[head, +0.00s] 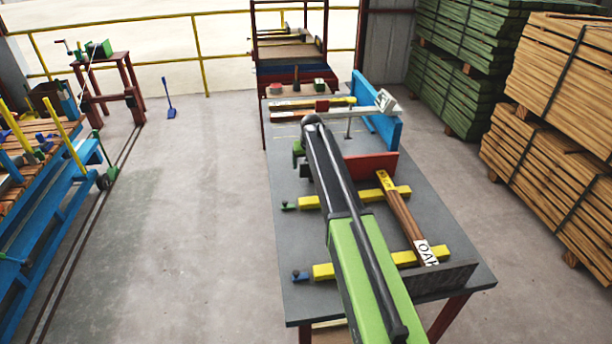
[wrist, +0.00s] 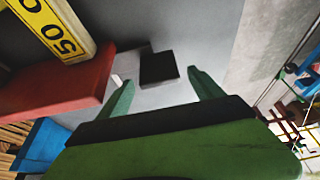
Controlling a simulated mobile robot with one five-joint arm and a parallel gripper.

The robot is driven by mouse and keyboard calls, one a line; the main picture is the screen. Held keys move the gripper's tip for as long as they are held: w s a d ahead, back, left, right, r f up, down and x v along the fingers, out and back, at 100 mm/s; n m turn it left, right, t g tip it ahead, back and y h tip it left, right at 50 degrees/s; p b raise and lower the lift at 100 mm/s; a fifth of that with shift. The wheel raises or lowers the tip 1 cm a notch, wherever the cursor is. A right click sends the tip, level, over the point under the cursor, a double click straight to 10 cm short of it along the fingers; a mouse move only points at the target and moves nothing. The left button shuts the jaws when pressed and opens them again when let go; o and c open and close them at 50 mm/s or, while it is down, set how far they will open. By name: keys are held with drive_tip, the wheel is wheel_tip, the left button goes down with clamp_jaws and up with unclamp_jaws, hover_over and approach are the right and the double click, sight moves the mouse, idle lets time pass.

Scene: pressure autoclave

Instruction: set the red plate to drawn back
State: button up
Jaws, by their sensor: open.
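The red plate (head: 372,166) stands on the grey table, right of my arm in the head view; my arm hides its left end. In the wrist view the red plate (wrist: 55,84) lies to the left, outside my left finger and apart from it. My gripper (wrist: 163,93) is open, its two green fingers spread with nothing held. A small dark block (wrist: 158,68) shows beyond and between the fingertips; I cannot tell what it joins to. In the head view my gripper (head: 299,153) is partly hidden behind my arm, over the table's left edge.
A blue plate (head: 386,124) stands behind the red one. Yellow bars (head: 402,258) cross the table (head: 300,240), with a wooden piece marked OAK (head: 403,217) over them. Lumber stacks (head: 552,90) stand at right.

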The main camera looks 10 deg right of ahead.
drive_tip(key=shift+w+f, duration=0.2)
drive_tip(key=shift+f, duration=0.35)
drive_tip(key=shift+r, duration=0.1)
clamp_jaws()
